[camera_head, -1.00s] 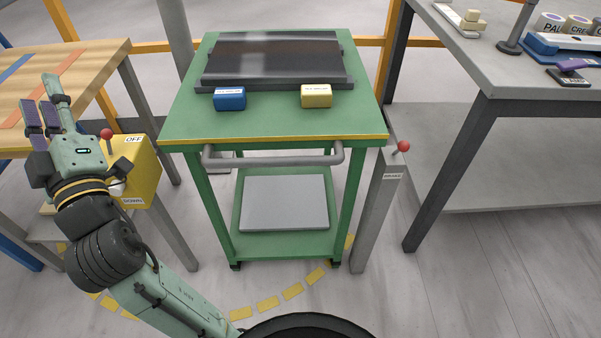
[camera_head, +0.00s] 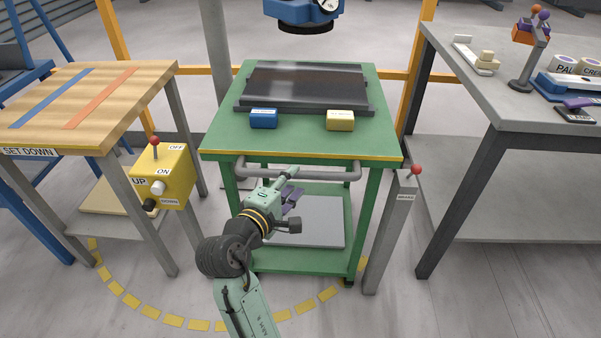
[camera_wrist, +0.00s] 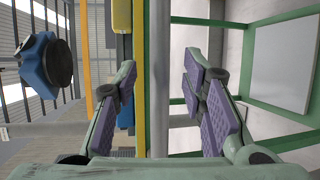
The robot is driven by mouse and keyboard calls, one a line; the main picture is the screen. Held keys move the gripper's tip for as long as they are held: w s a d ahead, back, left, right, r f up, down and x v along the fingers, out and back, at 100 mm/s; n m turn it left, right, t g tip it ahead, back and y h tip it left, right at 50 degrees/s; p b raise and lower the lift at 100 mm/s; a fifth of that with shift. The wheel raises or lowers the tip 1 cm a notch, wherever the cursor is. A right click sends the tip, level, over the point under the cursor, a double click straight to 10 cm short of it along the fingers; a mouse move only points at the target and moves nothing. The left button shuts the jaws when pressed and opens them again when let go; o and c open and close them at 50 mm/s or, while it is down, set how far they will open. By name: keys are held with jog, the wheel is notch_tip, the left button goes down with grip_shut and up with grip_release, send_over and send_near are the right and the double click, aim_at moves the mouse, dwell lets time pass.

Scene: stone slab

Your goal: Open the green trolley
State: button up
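The green trolley (camera_head: 220,140) stands in the middle of the head view, with a grey bar handle (camera_head: 345,175) across its front below the yellow edge. My gripper (camera_head: 290,195) is in front of the trolley at the handle, near the bar's middle. In the wrist view my gripper (camera_wrist: 158,75) is open, its purple-padded fingers apart on either side of the grey handle (camera_wrist: 160,120). I cannot tell whether either finger touches the bar. A dark slab (camera_head: 305,84) lies on the trolley top.
A blue block (camera_head: 263,119) and a yellow block (camera_head: 340,121) sit on the trolley's front edge. A grey post with a red-knobbed lever (camera_head: 416,170) stands close right. A yellow control box (camera_head: 165,178) is left. A blue hoist part (camera_head: 303,12) hangs above.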

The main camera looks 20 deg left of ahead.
aim_at(297, 177)
jog(key=shift+x, duration=2.25)
jog(key=shift+c, duration=0.2)
grip_shut()
